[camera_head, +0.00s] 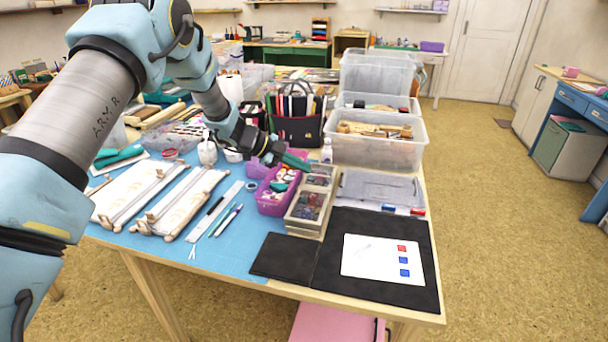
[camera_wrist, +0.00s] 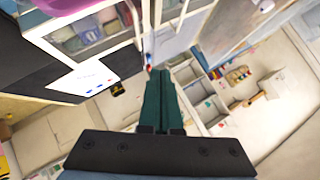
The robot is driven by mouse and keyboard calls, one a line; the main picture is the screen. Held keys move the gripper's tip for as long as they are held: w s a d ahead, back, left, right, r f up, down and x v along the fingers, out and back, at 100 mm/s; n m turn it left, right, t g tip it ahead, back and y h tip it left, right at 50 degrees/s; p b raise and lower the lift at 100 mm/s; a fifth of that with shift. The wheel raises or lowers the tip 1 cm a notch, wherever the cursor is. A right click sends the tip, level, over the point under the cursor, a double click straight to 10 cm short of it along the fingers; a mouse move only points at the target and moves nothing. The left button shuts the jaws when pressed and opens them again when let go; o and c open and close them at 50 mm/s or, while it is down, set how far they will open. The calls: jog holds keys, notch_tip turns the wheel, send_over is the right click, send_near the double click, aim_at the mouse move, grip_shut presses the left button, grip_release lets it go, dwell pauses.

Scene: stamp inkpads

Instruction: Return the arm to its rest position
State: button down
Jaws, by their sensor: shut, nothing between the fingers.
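My arm reaches in from the left in the head view, raised over the table. My gripper (camera_head: 297,160), with dark green fingers, is shut and empty. It hangs above the purple basket (camera_head: 270,208) and the compartment box. In the wrist view the gripper (camera_wrist: 160,75) points across the room with its fingers together. A white card (camera_head: 365,270) with one red and two blue stamp marks lies on the black mat (camera_head: 420,235). The card also shows in the wrist view (camera_wrist: 85,78).
The table (camera_head: 225,262) is crowded. Pens and a ruler lie front left. Open floor (camera_head: 510,250) is to the right.

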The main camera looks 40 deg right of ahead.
jog(key=w+a+r+b, duration=0.2)
jog(key=w+a+r, duration=0.1)
jog(key=w+r, duration=0.1)
jog(key=shift+a+r, duration=0.4)
jog(key=shift+r, duration=0.2)
jog(key=w+a+r+n+t, duration=0.4)
jog(key=w+a+n+t, duration=0.25)
jog(key=w+a, duration=0.25)
jog(key=w+a+r+n+t, duration=0.45)
jog(key=w+a+n, duration=0.25)
jog(key=w+a, duration=0.2)
jog(key=a+n+t+y, duration=0.2)
jog(key=a+n+y, duration=0.25)
jog(key=a, duration=0.75)
jog(key=s+a+f+n+g+y, duration=0.15)
jog(key=s+a+n, duration=0.25)
jog(key=a, duration=0.4)
jog(key=s+a+f+n+y, duration=0.1)
jog(key=s+a+n+y, duration=0.2)
jog(key=a, duration=0.5)
jog(key=s+a+f+n+g, duration=0.1)
jog(key=s+a+n+g, duration=0.1)
jog(key=s, duration=0.6)
jog(key=s+a+f+n+g, duration=0.2)
jog(key=s+a+n+g, duration=0.1)
jog(key=s, duration=0.6)
jog(key=shift+s+a+n, duration=0.2)
jog(key=shift+a+n, duration=0.4)
jog(key=shift+a, duration=0.55)
